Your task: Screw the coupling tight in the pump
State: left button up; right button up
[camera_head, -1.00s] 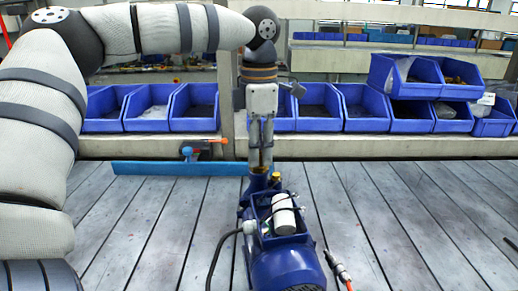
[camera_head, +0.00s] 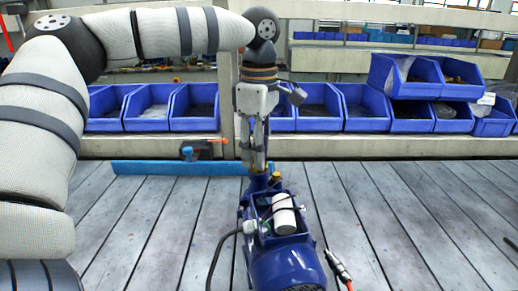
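The blue pump (camera_head: 285,262) stands on the slatted table, with a white cylinder (camera_head: 284,214) in its open top box. My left gripper (camera_head: 257,168) points straight down over the rear part of the pump, its fingertips at the top of the pump's rear port. The fingers are close together, and whether they are closed on a part there cannot be told. A small brass-coloured fitting (camera_head: 276,177) shows just right of the fingertips. The coupling cannot be made out clearly; the fingers may hide it. My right gripper is not in view.
A metal hose connector with a red end (camera_head: 340,268) lies right of the pump. A black cable (camera_head: 218,252) runs off its left side. The table's right side is mostly clear.

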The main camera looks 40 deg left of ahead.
pick_arm(q)
jog(key=n, duration=0.3)
jog(key=shift+n, duration=0.3)
jog(key=n, duration=0.3)
jog(key=n, duration=0.7)
dwell(0.3)
